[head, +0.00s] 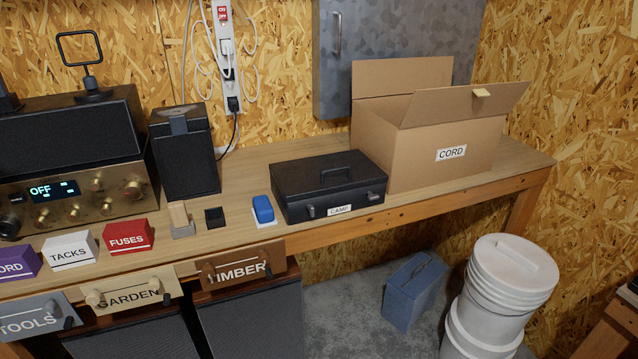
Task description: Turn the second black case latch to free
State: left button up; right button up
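The black case (330,181) lies shut on the bench, with a handle on its lid and a white label (339,210) on its front that seems to read CAMP. A small metal latch (311,211) shows on the front left of the label. A second latch (374,196) shows on the front right of it. Both are too small to tell how they are turned. Neither of my grippers is in view.
An open cardboard box (427,157) marked CORD stands close to the case's right. A blue block (262,208) sits to its left. A speaker (187,160) and a radio (75,190) stand farther left. The bench's front edge (440,200) is clear before the box.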

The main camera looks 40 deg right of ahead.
aim_at(371, 197)
jog(key=z, duration=1.45)
jog(key=i+l, duration=0.1)
jog(key=l+u, duration=0.05)
